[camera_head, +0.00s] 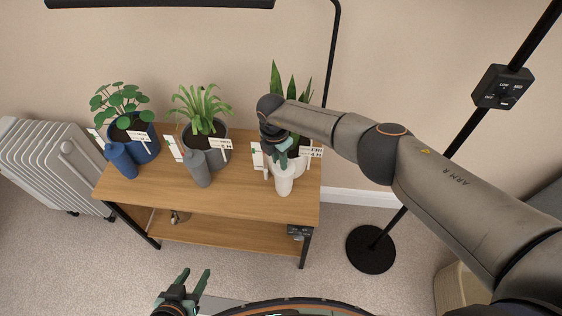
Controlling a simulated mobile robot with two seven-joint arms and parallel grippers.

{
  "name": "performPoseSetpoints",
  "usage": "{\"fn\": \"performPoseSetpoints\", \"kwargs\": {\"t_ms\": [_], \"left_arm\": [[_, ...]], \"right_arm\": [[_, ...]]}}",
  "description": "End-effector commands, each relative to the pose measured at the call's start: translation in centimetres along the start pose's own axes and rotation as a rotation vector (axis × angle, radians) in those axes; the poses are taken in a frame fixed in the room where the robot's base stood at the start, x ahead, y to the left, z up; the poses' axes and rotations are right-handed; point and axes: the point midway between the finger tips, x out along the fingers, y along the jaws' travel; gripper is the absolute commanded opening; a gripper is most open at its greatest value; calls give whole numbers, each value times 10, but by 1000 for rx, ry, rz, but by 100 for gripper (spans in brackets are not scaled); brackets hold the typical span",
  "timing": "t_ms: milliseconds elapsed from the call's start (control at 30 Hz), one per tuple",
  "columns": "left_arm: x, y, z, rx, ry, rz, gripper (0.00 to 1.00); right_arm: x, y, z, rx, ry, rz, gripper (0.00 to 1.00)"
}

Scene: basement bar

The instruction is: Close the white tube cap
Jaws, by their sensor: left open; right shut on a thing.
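The white tube (285,183) stands upright near the front right of the wooden table, in front of the white pot. My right gripper (282,157) points down at the tube's top, shut on what appears to be the white tube cap; the fingers hide the cap, so I cannot tell how it sits on the tube. My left gripper (194,283) is open and empty, low in front of the table and well away from the tube.
On the wooden table (238,202) stand a blue tube (121,161) and a grey tube (197,168), each before a potted plant with labels. A radiator (50,158) is at left. A black stand base (371,250) is on the carpet at right.

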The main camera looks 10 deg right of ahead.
Motion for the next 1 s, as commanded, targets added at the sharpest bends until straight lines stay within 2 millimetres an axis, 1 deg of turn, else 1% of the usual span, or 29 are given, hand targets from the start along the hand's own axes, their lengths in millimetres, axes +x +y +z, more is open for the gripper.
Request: {"fn": "performPoseSetpoints", "kwargs": {"t_ms": [100, 533, 567, 600, 800, 1000], "left_arm": [[2, 0, 3, 0, 0, 0, 50], [2, 0, 3, 0, -1, 0, 50], [2, 0, 3, 0, -1, 0, 50], [2, 0, 3, 0, -1, 0, 50], [2, 0, 3, 0, -1, 0, 50], [2, 0, 3, 0, -1, 0, 50]], "right_arm": [[2, 1, 0, -1, -11, -11, 0], [2, 0, -1, -4, -13, -15, 0], [2, 0, -1, -4, -13, -15, 30], [2, 0, -1, -4, -12, -16, 34], [2, 0, -1, -4, -11, -16, 57], [1, 0, -1, -3, -11, -16, 57]]}}
